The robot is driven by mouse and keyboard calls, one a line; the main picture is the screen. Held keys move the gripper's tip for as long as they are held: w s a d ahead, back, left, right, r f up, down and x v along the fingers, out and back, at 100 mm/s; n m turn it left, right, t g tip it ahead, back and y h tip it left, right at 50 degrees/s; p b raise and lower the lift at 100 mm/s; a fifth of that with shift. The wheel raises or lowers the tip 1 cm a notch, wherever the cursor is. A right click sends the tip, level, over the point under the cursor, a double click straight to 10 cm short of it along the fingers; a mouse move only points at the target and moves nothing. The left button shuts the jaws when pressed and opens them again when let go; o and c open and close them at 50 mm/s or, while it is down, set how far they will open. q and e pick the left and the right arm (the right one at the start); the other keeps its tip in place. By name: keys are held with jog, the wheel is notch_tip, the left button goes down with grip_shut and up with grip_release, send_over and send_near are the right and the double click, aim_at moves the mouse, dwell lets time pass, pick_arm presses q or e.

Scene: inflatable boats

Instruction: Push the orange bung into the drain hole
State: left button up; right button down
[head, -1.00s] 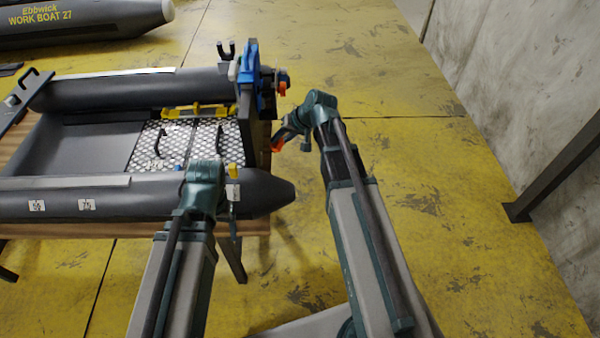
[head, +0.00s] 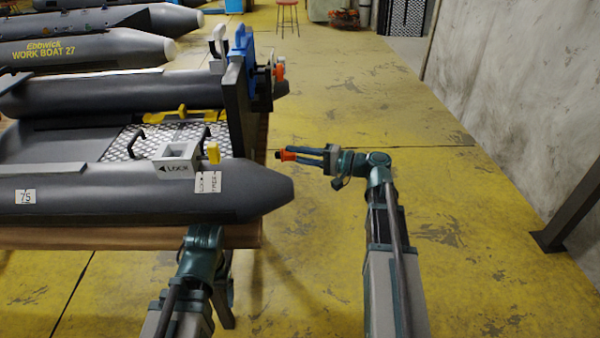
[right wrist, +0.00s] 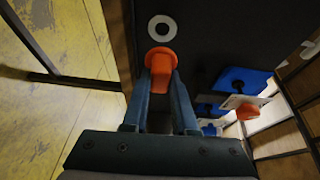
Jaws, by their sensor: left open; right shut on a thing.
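My right gripper (head: 305,154) is shut on the orange bung (head: 288,154), holding it in the air just right of the boat's dark stern board. The bung's dark end points left, toward the stern. In the right wrist view the bung (right wrist: 160,62) sits between the two fingertips (right wrist: 160,78). The drain hole (right wrist: 162,27), a dark hole in a pale ring, is in the stern board just above the bung, with a visible gap between them. The head view hides the hole. My left gripper (head: 208,236) is low beside the near tube; its fingertips are hard to make out.
The yellow floor right of the stern is clear.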

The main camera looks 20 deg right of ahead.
pick_arm(q)
jog(key=shift+f+b, duration=0.45)
jog(key=shift+f, duration=0.45)
pick_arm(e)
jog(key=shift+s+d+f+t, duration=0.1)
jog(key=shift+d+f+t, duration=0.25)
jog(key=shift+d, duration=0.15)
jog(key=shift+a, duration=0.15)
jog(key=shift+w+a, duration=0.3)
jog(key=shift+a, duration=0.7)
jog(key=shift+w+a, duration=0.3)
jog(key=shift+a, duration=0.7)
jog(key=shift+w+a, duration=0.3)
jog(key=shift+a, duration=0.7)
jog(key=shift+w+a, duration=0.15)
jog(key=shift+a, duration=0.8)
jog(key=c, duration=0.6)
grip_release()
send_near(284, 158)
jog(key=shift+w+a+f, duration=0.1)
jog(key=shift+w+f, duration=0.2)
jog(key=shift+f, duration=0.05)
